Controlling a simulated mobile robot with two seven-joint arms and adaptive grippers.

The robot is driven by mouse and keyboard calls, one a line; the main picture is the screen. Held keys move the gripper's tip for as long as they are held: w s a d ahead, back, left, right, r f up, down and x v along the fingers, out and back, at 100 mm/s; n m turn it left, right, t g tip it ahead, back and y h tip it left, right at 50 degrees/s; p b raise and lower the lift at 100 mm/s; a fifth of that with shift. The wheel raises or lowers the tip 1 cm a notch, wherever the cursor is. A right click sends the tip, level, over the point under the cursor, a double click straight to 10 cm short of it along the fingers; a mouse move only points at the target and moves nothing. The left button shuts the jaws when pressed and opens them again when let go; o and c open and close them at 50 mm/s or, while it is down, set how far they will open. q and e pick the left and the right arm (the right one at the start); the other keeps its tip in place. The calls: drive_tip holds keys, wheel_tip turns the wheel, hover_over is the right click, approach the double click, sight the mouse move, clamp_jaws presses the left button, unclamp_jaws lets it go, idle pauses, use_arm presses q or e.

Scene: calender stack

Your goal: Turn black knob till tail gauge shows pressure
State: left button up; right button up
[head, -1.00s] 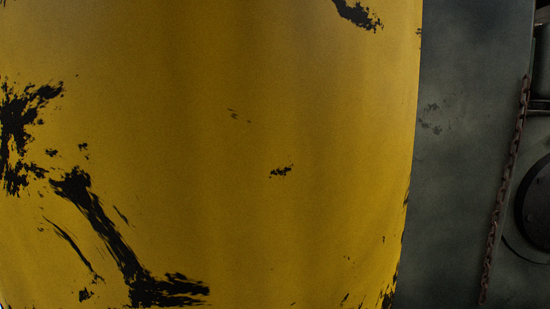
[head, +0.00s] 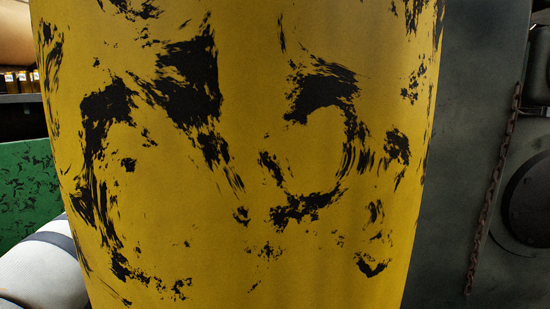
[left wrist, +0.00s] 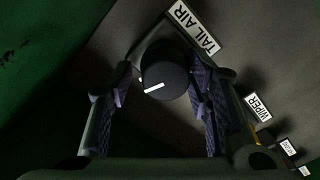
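In the left wrist view, a black round knob (left wrist: 165,68) with a white pointer line sits on a dark panel. The pointer line faces left and slightly down. A white label reading TAIL AIR (left wrist: 195,31) is above and to the right of the knob. My left gripper (left wrist: 162,84) has its fingers apart, one on each side of the knob. A small gap shows on the left side; I cannot tell whether the right finger touches. No gauge shows in either view. My right gripper is not in view.
A label reading WIPER (left wrist: 257,107) and smaller labels lie lower right on the panel. In the head view, a large yellow curved body (head: 250,250) with black patches blocks most of the view. A dark machine frame (head: 470,130) with a hanging chain (head: 494,185) stands right.

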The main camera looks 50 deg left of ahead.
use_arm(q)
drive_tip(key=shift+s, duration=0.15)
drive_tip(key=v, duration=1.2)
drive_tip(key=shift+r, duration=0.1)
